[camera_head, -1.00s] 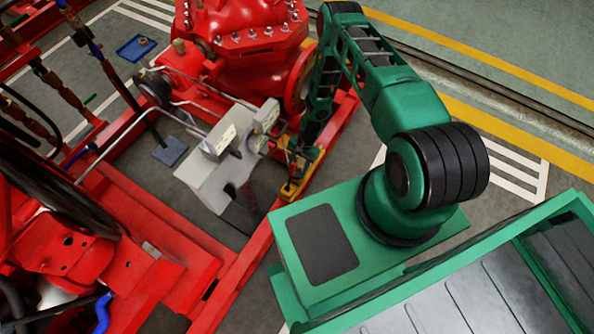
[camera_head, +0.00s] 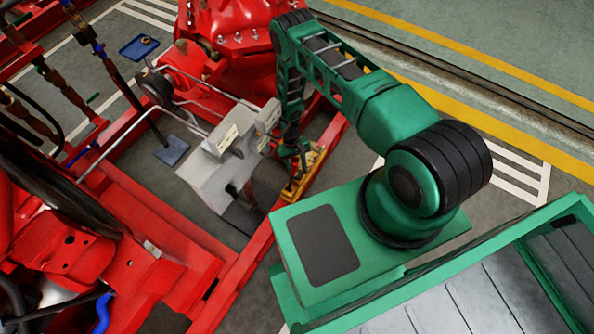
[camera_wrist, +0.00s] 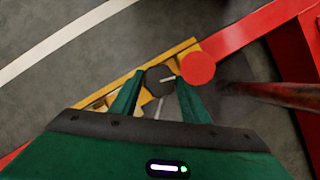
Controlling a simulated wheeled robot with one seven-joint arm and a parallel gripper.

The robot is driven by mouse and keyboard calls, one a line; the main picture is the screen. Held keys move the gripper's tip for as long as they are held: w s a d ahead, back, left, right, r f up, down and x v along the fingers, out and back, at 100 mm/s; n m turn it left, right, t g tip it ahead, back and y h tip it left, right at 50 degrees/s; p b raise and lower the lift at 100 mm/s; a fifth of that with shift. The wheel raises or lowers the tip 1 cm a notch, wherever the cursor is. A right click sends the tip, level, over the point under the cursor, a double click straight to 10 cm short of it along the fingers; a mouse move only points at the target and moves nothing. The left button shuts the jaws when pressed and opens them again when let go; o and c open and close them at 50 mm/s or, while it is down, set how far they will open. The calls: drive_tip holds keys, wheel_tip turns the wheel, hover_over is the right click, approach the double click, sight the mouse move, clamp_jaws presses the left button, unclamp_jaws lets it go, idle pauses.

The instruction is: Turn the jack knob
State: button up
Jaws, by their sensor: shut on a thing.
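The yellow jack (camera_head: 314,164) sits by the red frame rail, in the middle of the head view. In the wrist view the yellow jack body (camera_wrist: 105,98) runs diagonally. A dark, many-sided jack knob (camera_wrist: 157,82) with a pale line across it lies between the fingers of my gripper (camera_wrist: 158,95). My gripper is shut on this knob; the finger contact is partly hidden. A round red disc (camera_wrist: 197,68) is beside the knob, just right of the right fingertip. In the head view my gripper (camera_head: 294,158) is small and dark, at the jack's left side.
A grey box unit (camera_head: 215,180) stands close left of my gripper. The red pump (camera_head: 235,50) is behind. The red frame rail (camera_head: 250,250) runs past the jack. A dark reddish rod (camera_wrist: 275,94) reaches in from the right in the wrist view. Open floor lies beyond the rail.

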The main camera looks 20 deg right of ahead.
drive_tip(key=shift+a+n+h, duration=0.1)
drive_tip(key=shift+n+h, duration=0.3)
drive_tip(key=shift+n, duration=1.2)
drive_tip(key=o, duration=1.1)
drive_tip(key=shift+c, duration=0.2)
drive_tip(key=v, duration=1)
drive_tip(key=shift+r, duration=0.3)
drive_tip(key=shift+a, duration=0.1)
